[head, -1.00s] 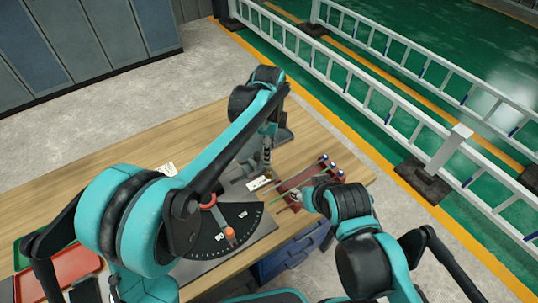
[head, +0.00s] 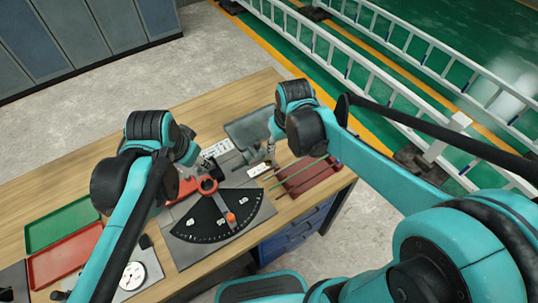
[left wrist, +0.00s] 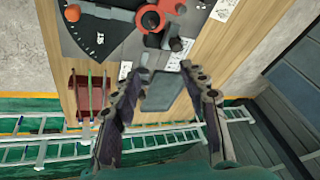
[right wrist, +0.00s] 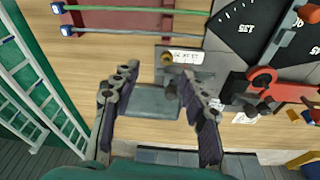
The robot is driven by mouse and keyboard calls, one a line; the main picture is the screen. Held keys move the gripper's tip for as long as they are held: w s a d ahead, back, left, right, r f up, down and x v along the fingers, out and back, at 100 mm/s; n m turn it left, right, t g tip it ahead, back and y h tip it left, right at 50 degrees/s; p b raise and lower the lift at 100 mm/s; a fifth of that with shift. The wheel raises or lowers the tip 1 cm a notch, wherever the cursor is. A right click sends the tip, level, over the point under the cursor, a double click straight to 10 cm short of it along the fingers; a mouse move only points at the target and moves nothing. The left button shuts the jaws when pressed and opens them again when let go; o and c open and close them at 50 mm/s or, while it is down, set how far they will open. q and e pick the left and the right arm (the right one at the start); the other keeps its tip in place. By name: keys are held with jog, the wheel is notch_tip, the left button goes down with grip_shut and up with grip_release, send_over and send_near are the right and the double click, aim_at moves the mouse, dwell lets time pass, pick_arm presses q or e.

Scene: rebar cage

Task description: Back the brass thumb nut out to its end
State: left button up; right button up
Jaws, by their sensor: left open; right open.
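A small brass thumb nut (right wrist: 167,59) shows in the right wrist view, at the edge of a grey fixture beside a white label (right wrist: 186,57). My right gripper (right wrist: 158,75) is open and empty, its fingertips just short of the nut in that view; contact cannot be told. In the head view my right gripper (head: 271,152) points down near the same label (head: 259,169), and the nut is too small to make out. My left gripper (left wrist: 160,82) is open and empty. In the head view it hangs left of the fixture, by the red-orange lever pivot (head: 208,185).
A black fan-shaped scale (head: 215,217) lies in front of the fixture. A maroon rack (head: 306,174) with thin rods stands to its right. A grey plate (head: 248,130) lies behind. Green (head: 62,222) and red (head: 65,258) trays and a round gauge (head: 132,275) are at left.

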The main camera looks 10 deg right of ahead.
jog(key=n+g+p, duration=0.1)
jog(key=g, duration=0.1)
send_near(268, 161)
jog(key=shift+w+f, duration=0.15)
jog(key=shift+f, duration=0.35)
notch_tip(268, 161, down, 7)
jog(key=shift+f+b, duration=0.2)
jog(key=shift+b, duration=0.85)
pick_arm(q)
jog(key=s+a+f+n+t, duration=0.2)
jog(key=s+a+f+n, duration=0.2)
jog(key=s+a+n, duration=0.3)
jog(key=shift+s+f+n+t+y, duration=0.3)
jog(key=shift+f+y, duration=0.05)
jog(key=shift+y, duration=0.05)
pick_arm(e)
grip_shut()
